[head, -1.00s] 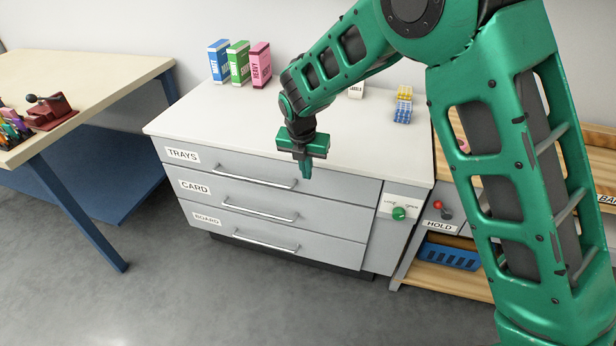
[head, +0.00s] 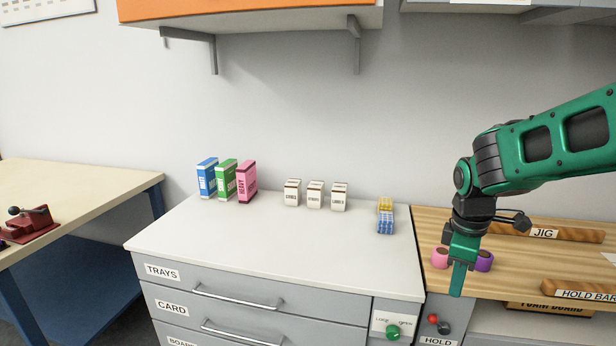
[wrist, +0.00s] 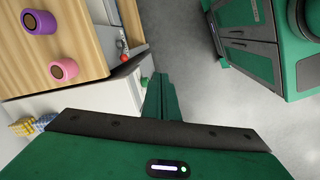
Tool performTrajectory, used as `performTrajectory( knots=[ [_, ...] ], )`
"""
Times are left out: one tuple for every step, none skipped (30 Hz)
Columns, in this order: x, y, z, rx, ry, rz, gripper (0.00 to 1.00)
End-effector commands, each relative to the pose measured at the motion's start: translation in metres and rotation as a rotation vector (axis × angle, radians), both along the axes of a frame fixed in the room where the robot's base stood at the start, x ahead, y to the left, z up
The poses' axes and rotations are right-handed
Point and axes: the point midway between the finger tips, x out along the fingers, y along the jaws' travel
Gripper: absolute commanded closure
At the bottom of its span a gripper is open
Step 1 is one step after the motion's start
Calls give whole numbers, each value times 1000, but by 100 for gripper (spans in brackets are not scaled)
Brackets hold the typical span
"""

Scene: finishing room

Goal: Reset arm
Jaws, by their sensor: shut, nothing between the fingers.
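My green arm reaches in from the right in the head view. My gripper (head: 457,279) points down in front of the wooden bench top, to the right of the white-topped drawer cabinet (head: 285,240). Its fingers are together and hold nothing. In the wrist view the closed fingers (wrist: 160,95) show above the green gripper body, with the grey floor beyond them. A pink cylinder (head: 440,258) and a purple cylinder (head: 484,261) stand on the bench top behind the gripper, partly hidden by it. They also show in the wrist view, pink (wrist: 63,70) and purple (wrist: 38,22).
Blue, green and pink boxes (head: 247,182), small labelled white boxes (head: 315,195) and yellow and blue blocks (head: 386,220) stand on the cabinet. Wooden bars marked JIG (head: 575,233) and HOLD BAR (head: 560,289) lie on the bench. An orange shelf (head: 250,12) hangs above. A table (head: 90,185) stands left.

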Motion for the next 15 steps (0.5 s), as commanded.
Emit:
performTrajectory(
  knots=[
    [-23,-21,6,16,-6,-146,100],
    [-36,-30,9,25,-7,-233,100],
    [-53,-42,11,36,-8,-349,100],
    [-67,-49,13,44,-8,-436,100],
    [-81,-57,14,52,-8,-523,100],
    [-99,-65,16,62,-10,-640,100],
    [-113,-71,16,70,-9,-726,100],
    [-127,-76,16,76,-9,-811,100],
    [-145,-81,16,85,-9,-922,100],
    [-157,-84,16,90,-8,-1000,100],
    [-169,-87,15,96,-9,-1075,100],
    [-184,-89,14,102,-7,-1166,100],
    [-193,-90,13,106,-5,-1229,100],
    [-202,-91,13,111,-6,-1286,100],
    [-212,-92,11,114,-5,-1351,100]
  ],
)
